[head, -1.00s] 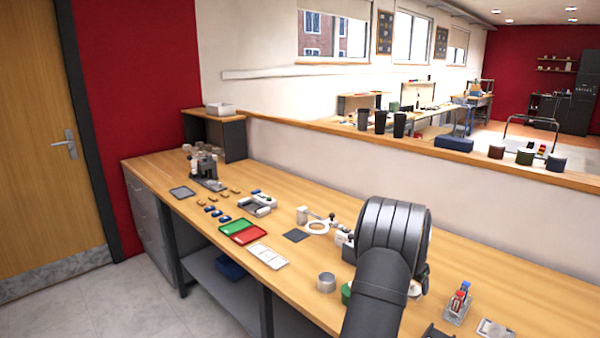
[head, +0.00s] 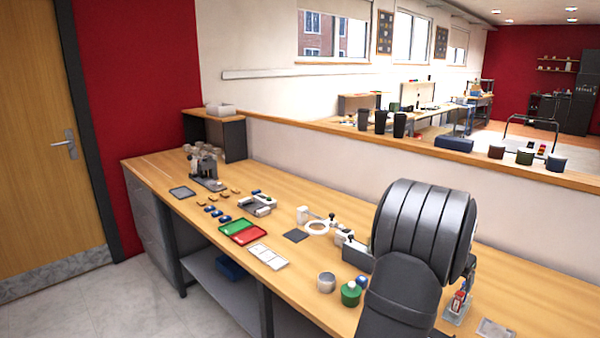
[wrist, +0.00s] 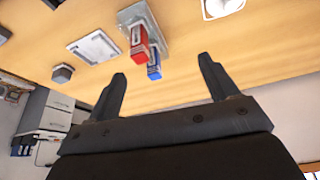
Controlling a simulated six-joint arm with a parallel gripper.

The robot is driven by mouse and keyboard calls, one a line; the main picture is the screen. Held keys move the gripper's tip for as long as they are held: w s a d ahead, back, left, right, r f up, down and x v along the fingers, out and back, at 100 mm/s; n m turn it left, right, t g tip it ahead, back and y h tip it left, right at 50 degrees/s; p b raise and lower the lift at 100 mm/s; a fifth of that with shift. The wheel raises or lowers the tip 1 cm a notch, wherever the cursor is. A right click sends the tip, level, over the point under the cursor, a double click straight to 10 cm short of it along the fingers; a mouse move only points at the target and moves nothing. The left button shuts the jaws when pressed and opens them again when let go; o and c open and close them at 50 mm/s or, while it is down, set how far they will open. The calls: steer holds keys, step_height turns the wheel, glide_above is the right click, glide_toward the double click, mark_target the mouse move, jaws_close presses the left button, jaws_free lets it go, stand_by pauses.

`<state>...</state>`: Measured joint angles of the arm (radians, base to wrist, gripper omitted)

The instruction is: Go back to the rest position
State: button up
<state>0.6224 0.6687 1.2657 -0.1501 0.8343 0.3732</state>
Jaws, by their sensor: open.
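My gripper (wrist: 160,82) shows in the wrist view with its two dark fingers spread wide apart and nothing between them. The wooden bench top (wrist: 185,65) lies beyond the fingertips. In the head view my dark arm covers the right part of the bench (head: 345,195), and the gripper's fingers are hidden there. A clear holder with a red and a blue item (wrist: 145,45) stands on the bench beyond the fingers in the wrist view. It also shows beside my arm in the head view (head: 457,308).
A green-lidded jar (head: 350,294) and a metal cup (head: 326,282) stand just left of my arm. A green tray (head: 231,227) and a red tray (head: 249,237) lie farther left. A low wall (head: 320,160) runs along the back of the bench.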

steer(key=w+a+r+n+t+y, duration=0.1)
steer(key=w+a+r+n, duration=0.15)
steer(key=a, duration=0.95)
steer(key=w+a+r+n, duration=0.1)
steer(key=w+a, duration=0.2)
steer(key=a, duration=0.8)
steer(key=shift+w+a+f, duration=1.15)
steer(key=shift+a+f, duration=0.25)
steer(key=shift+a, duration=0.3)
steer(key=shift+w+a+f, duration=1.15)
steer(key=shift+a+f, duration=0.3)
steer(key=shift+a, duration=0.2)
steer(key=shift+w+a+f, duration=1.15)
steer(key=shift+a+f, duration=0.25)
steer(key=shift+a, duration=0.3)
